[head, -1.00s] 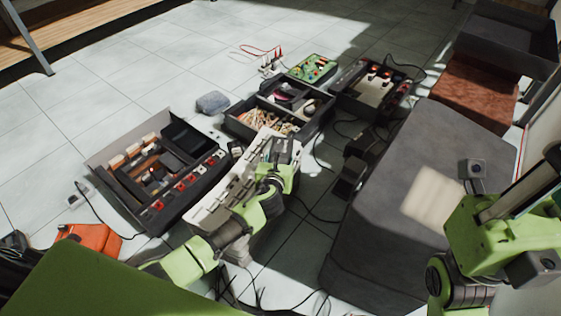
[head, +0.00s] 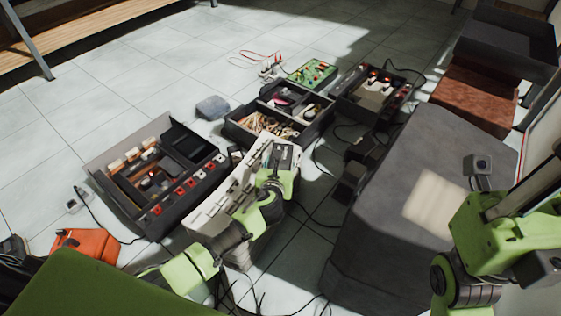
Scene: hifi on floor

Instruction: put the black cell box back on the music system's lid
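I cannot pick out the black cell box for certain; a small dark box (head: 350,182) stands on the floor among cables, right of my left gripper. A pale, long casing (head: 212,205), possibly the music system, lies under my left arm, partly hidden by it. My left gripper (head: 284,156) is over the casing's far end; its dark fingers are too small to tell open from shut, or whether they hold anything. My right arm comes in at the right edge above a large grey block; the fingers of my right gripper cannot be made out clearly.
An open dark case (head: 155,180) lies left of the casing. A divided tray (head: 280,122), a green circuit board (head: 313,72) and another case (head: 372,95) lie behind. An orange pouch (head: 87,244) is front left. Cables cross the floor. The grey block (head: 400,210) fills the right.

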